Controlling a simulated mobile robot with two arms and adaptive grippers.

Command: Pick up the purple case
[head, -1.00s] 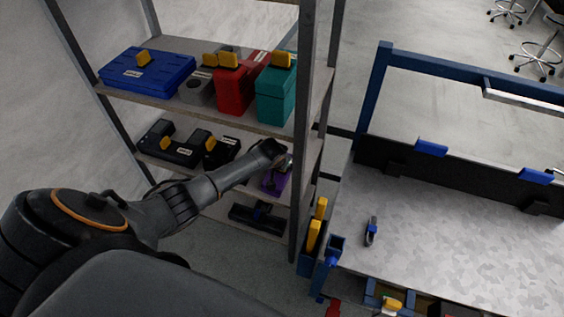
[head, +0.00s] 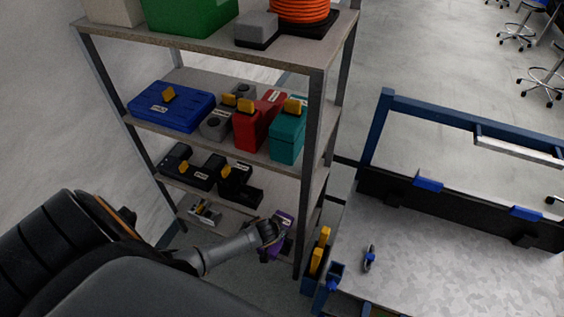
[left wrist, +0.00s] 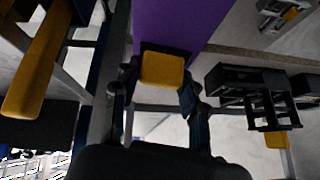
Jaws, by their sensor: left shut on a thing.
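The purple case (head: 284,220) shows in the head view at the lower right of the shelf rack, partly hidden by my left gripper (head: 270,236). In the left wrist view the purple case (left wrist: 185,25) fills the top middle. A yellow block (left wrist: 162,68) on its near side sits between the two fingers of my left gripper (left wrist: 158,92). The gripper is shut on this block. In the head view the case is tilted and appears in front of the lowest shelf; whether it touches the rack is unclear. My right gripper is not in view.
The rack's front post (head: 314,130) stands just right of the case. Black cases (head: 190,172) sit on the shelf above. A blue-framed workbench (head: 420,250) stands at the right, with yellow-handled items (head: 320,250) at its near corner. The floor is clear in front of the rack.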

